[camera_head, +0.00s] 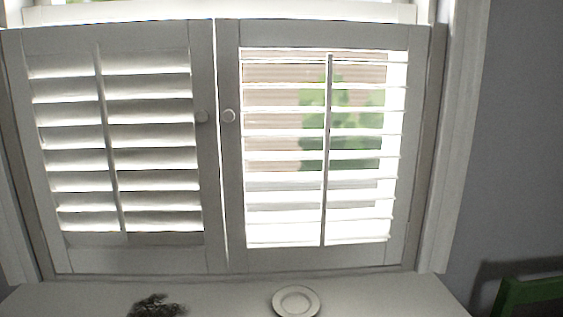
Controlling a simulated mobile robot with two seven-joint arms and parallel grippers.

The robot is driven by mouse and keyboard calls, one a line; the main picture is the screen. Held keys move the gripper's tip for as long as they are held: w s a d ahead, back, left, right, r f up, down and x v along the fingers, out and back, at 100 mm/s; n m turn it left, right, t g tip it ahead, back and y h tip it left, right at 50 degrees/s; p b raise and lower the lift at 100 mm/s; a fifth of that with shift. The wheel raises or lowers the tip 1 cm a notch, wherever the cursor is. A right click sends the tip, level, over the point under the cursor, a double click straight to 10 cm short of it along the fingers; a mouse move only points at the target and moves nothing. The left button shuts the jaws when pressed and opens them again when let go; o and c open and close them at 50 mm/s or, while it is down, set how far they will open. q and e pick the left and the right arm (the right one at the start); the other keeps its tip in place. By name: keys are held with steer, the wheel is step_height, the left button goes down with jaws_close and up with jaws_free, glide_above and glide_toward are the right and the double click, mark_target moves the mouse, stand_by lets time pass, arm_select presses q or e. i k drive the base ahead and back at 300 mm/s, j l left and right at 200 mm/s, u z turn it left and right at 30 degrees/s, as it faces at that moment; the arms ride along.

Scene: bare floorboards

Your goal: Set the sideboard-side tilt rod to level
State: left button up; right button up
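A pair of white louvred shutter panels fills the window. The left panel (217,160) has a vertical tilt rod (107,140), and its slats (150,132) are tilted, with thin bright gaps between them. The right panel (232,200) has its own tilt rod (326,150). Its slats (275,175) look about level, and a wall and greenery show between them. No sideboard can be made out for certain. Neither gripper is in view.
A white sill or surface (220,294) runs below the shutters. It carries a round white plate (297,302) and a dark, leafy clump (156,306). A green piece of furniture (533,290) stands at the lower right, before a grey wall (520,130).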

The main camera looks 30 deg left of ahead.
mark_target(96, 48)
steer(key=u, duration=0.7)
steer(key=i+j+u, duration=0.15)
steer(key=j+u, duration=0.2)
steer(key=u, duration=0.15)
steer(key=i+j+u, duration=0.2)
steer(key=u, duration=0.25)
steer(key=k+j+u, duration=0.15)
steer(key=u, duration=0.15)
